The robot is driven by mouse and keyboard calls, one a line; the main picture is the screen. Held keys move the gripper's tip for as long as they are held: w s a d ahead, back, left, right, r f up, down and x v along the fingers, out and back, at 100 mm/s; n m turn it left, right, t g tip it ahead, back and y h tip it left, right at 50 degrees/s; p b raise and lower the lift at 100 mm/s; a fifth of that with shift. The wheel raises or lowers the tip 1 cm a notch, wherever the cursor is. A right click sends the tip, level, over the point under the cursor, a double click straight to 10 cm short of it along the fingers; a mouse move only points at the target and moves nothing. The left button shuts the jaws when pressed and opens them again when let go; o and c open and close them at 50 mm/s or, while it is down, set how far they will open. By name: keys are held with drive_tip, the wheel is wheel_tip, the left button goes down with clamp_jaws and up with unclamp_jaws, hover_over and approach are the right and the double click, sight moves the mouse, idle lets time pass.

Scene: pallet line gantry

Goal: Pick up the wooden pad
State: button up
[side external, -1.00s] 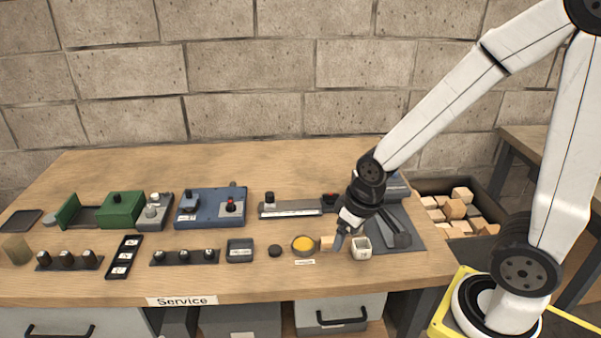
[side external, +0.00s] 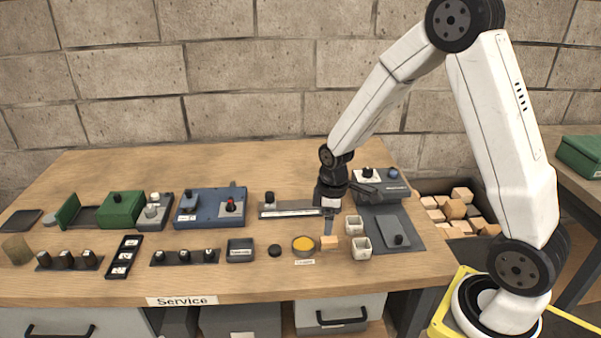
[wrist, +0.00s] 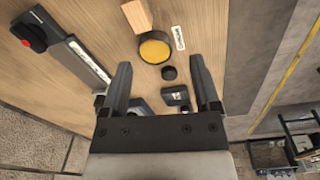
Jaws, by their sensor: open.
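The wooden pad (side external: 329,243) is a small pale wood block lying on the workbench, between a round dish with yellow contents (side external: 303,245) and a white square cup (side external: 361,248). In the wrist view the pad (wrist: 137,15) shows at the top edge, partly cut off, beyond the fingertips and next to the dish (wrist: 154,48). My gripper (side external: 329,224) points down just behind the pad in the side view. It also shows in the wrist view (wrist: 160,64), with its fingers apart and nothing between them held. I cannot tell its exact height above the bench.
A second white cup (side external: 354,225) stands right of my gripper. A grey rail fixture (side external: 290,209) lies to the left and a dark puck (side external: 274,251) left of the dish. A grey plate (side external: 396,236) lies at the right.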

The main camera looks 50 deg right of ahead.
sight(327, 239)
drive_tip(key=w+d+f+n, duration=0.2)
drive_tip(key=f, duration=0.1)
drive_tip(key=shift+d+g, duration=0.3)
drive_tip(key=shift+d, duration=0.1)
drive_tip(key=shift+f, duration=0.1)
drive_tip(key=shift+f, duration=1.2)
drive_tip(key=shift+s+f, duration=0.1)
drive_tip(key=shift+f, duration=2.5)
clamp_jaws()
